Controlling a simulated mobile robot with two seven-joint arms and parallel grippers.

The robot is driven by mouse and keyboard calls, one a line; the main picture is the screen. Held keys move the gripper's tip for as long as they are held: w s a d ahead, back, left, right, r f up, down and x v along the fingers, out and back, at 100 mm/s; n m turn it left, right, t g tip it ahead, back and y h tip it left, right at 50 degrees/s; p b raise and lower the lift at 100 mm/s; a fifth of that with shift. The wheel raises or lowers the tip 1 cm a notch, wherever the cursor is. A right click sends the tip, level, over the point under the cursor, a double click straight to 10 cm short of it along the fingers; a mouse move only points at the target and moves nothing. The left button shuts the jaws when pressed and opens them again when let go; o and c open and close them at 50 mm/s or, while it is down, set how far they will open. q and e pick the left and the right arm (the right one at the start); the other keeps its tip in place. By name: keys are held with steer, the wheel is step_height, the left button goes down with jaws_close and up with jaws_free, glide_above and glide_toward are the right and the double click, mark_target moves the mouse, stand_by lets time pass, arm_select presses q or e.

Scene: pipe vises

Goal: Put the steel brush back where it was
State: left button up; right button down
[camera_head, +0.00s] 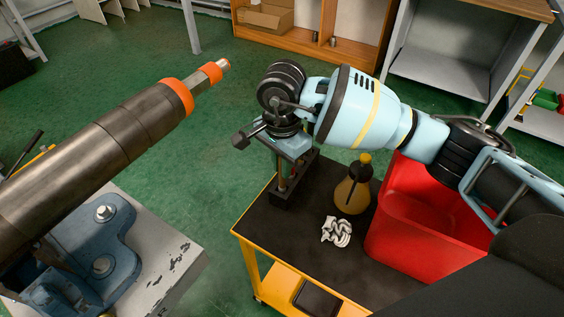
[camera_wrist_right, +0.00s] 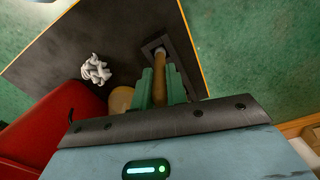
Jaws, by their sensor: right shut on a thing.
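The handle runs down from the fingers to a long dark block (camera_wrist_right: 186,62) on the cart top, which also shows below the gripper in the head view (camera_head: 284,198). I cannot tell whether this block is the brush head or a holder; bristles are not visible. My left gripper is not in view.
An amber bottle (camera_head: 353,190) and a crumpled white rag (camera_head: 337,231) stand close by on the cart, with a red bin (camera_head: 405,225) on the right. A large steel pipe (camera_head: 120,130) with orange rings rests over a blue vise (camera_head: 95,240) at left. Green floor separates them.

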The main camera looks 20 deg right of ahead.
steer(key=c, duration=1.4)
jaws_free()
steer(key=shift+f, duration=0.1)
step_height(320, 180, up, 12)
steer(key=shift+r, duration=0.15)
